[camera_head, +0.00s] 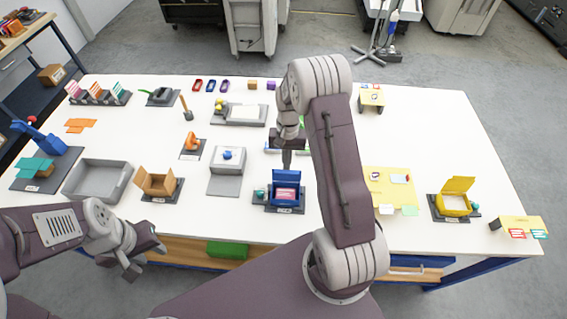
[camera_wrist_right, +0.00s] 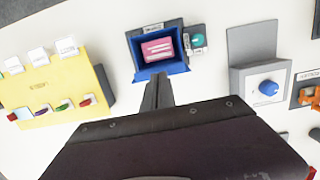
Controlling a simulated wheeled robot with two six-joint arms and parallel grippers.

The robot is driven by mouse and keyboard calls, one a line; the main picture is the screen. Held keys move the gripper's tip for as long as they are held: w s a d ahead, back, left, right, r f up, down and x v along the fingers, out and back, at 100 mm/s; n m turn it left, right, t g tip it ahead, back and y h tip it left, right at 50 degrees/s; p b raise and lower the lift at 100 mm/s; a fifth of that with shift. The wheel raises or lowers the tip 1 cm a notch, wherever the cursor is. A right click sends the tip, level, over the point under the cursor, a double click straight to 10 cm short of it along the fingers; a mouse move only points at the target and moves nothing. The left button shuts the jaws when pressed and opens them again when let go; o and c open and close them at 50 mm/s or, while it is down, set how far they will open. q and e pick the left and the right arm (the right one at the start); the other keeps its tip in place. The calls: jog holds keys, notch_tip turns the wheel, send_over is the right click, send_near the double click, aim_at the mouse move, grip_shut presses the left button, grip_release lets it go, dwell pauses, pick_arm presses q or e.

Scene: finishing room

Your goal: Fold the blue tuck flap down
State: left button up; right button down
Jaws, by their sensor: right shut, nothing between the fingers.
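The blue box (camera_head: 286,197) stands on a dark base right of the table's middle, with a pink item (camera_wrist_right: 157,47) inside. Its blue tuck flap (camera_head: 287,176) stands up at the far side, leaving the box open; in the right wrist view the flap (camera_wrist_right: 172,68) is on the side nearest my fingers. My right gripper (camera_head: 287,166) is shut and empty, pointing down just behind the flap; in the wrist view its tips (camera_wrist_right: 158,78) overlap the flap's edge. I cannot tell if they touch. My left gripper (camera_head: 145,260) is open and empty at the table's front edge.
A teal knob (camera_wrist_right: 198,39) sits beside the blue box. A grey stand with a blue knob (camera_head: 227,155) is to its left, a yellow board (camera_head: 378,178) to its right. A yellow open box (camera_head: 452,203) is farther right.

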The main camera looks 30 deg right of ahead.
notch_tip(320, 180, up, 9)
jog(key=p, duration=0.7)
jog(key=shift+w+f, duration=0.1)
jog(key=shift+f, duration=0.1)
